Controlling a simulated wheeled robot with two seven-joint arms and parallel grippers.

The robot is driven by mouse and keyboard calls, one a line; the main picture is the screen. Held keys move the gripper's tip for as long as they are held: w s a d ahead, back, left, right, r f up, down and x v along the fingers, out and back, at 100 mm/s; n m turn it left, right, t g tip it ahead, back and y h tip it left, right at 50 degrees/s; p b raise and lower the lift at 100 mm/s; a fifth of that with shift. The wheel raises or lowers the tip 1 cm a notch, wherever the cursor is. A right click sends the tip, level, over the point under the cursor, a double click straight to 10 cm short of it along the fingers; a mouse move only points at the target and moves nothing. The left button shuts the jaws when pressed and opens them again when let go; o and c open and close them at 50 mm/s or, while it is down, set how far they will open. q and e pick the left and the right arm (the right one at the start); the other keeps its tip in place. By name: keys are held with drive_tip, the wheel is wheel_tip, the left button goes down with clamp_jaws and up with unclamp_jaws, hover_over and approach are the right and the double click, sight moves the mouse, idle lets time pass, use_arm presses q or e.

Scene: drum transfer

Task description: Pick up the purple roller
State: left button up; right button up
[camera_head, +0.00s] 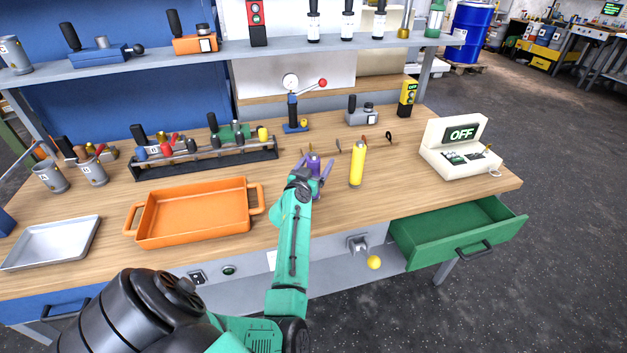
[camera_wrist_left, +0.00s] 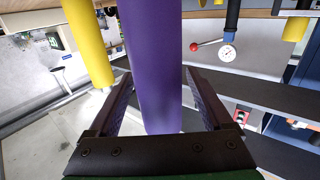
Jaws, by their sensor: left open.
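The purple roller (camera_head: 314,161) stands upright on the wooden workbench, near its front middle. My left gripper (camera_head: 314,168) is open around it, with one finger on each side. In the left wrist view the purple roller (camera_wrist_left: 155,65) fills the space between the two open fingers (camera_wrist_left: 160,85), with a gap visible on both sides near the fingertips. Its lower part in the head view is hidden behind my gripper. My right gripper does not show.
A yellow roller (camera_head: 357,165) stands close to the right of the purple one. An orange tray (camera_head: 142,219) lies to the left, with a tool rack (camera_head: 205,160) behind it. A white box reading OFF (camera_head: 440,163) stands right. A green drawer (camera_head: 425,240) is open below.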

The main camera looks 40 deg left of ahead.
use_arm(q)
drive_tip(key=shift+w+f, duration=0.1)
drive_tip(key=shift+w, duration=0.1)
drive_tip(key=shift+s, duration=0.1)
clamp_jaws()
drive_tip(key=shift+r, duration=0.2)
